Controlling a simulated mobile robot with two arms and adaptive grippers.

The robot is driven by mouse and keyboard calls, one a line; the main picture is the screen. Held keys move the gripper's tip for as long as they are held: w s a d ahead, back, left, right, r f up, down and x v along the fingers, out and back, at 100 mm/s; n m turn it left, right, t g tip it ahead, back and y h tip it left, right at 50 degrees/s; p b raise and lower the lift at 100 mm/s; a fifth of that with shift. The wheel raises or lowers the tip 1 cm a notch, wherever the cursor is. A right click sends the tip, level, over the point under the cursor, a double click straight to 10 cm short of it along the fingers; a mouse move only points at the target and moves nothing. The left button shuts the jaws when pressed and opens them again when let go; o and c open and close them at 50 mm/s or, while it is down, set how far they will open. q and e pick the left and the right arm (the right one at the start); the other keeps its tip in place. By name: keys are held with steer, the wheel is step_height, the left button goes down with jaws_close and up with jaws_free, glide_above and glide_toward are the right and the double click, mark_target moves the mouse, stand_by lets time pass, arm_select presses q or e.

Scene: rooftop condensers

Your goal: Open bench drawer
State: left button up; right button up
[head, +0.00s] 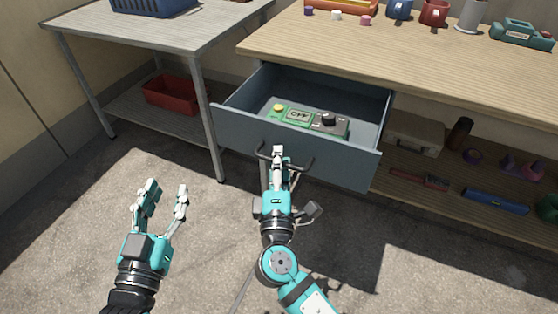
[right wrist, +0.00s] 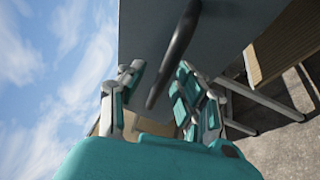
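The bench drawer (head: 300,149) is blue-grey and stands pulled out from under the wooden bench top, with its inside showing. Its dark bar handle (head: 306,166) is on the front panel. My right gripper (head: 284,158) is at the handle; in the right wrist view the handle (right wrist: 178,45) passes between its fingers (right wrist: 160,78), with gaps visible beside the bar, so it looks open around it. My left gripper (head: 168,188) is open and empty, above the floor to the left of the drawer.
Inside the drawer lie a green box marked OFF (head: 297,116) and a grey device with a black knob (head: 330,122). A metal table (head: 150,35) stands left, with a red bin (head: 171,95) on its shelf. The lower bench shelf (head: 460,180) holds tools. Floor in front is clear.

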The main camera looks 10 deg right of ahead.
steer(key=v, duration=1.2)
steer(key=shift+f, duration=0.1)
